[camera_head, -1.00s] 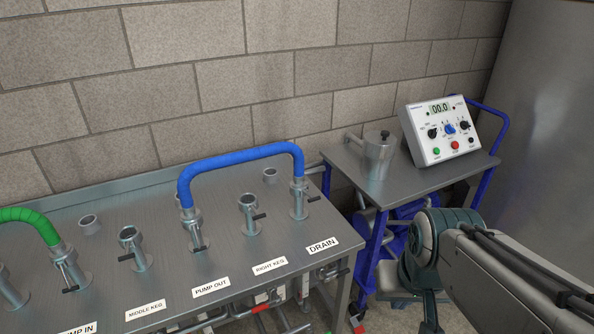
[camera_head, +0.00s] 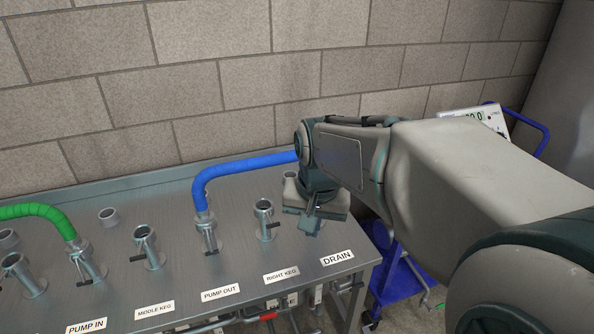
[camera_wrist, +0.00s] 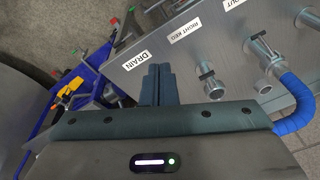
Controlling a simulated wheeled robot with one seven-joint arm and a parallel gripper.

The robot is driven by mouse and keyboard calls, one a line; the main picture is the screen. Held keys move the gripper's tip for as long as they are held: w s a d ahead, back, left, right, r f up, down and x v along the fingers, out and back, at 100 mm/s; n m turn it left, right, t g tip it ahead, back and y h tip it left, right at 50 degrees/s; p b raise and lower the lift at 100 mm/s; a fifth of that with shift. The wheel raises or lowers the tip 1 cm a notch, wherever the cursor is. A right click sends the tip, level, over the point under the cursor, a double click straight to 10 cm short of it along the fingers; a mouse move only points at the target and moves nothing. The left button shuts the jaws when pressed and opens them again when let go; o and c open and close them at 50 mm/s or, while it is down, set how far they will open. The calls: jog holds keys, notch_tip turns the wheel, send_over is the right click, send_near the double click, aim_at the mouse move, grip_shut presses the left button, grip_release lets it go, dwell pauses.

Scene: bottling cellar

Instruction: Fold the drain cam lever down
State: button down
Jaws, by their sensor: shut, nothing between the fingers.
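The DRAIN label (camera_head: 337,257) is at the right end of the steel bench (camera_head: 180,262). My gripper (camera_head: 308,225) hangs over the bench behind this label and hides the drain fitting and its cam lever in the head view. In the wrist view, my gripper (camera_wrist: 158,70) shows its two dark fingers together and empty, beside the DRAIN label (camera_wrist: 137,60). The drain fitting and lever do not show there either. Whether the fingers touch the lever cannot be told. The blue hose (camera_head: 245,168) runs from the PUMP OUT fitting (camera_head: 206,228) behind my arm.
The RIGHT KEG fitting (camera_head: 264,220) with its lever stands just left of my gripper. It also shows in the wrist view (camera_wrist: 212,85). A green hose (camera_head: 40,212) is at far left. A blue cart (camera_head: 400,282) with a control box (camera_head: 478,117) stands right, partly behind my arm.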

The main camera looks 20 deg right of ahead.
jog(key=w+d+r+m+g+p, duration=0.1)
jog(key=w+d+m+p, duration=0.1)
jog(key=w+d+m, duration=0.55)
jog(key=w+d+r+m+g+p, duration=0.15)
jog(key=w+d+m, duration=0.35)
jog(key=w, duration=0.6)
jog(key=f+p, duration=0.1)
jog(key=f, duration=0.3)
jog(key=f+p, duration=0.1)
jog(key=f, duration=0.4)
jog(key=f+p, duration=0.1)
jog(key=f, duration=0.4)
jog(key=shift+s+f, duration=0.1)
jog(key=shift+s, duration=0.25)
jog(key=shift+d, duration=0.1)
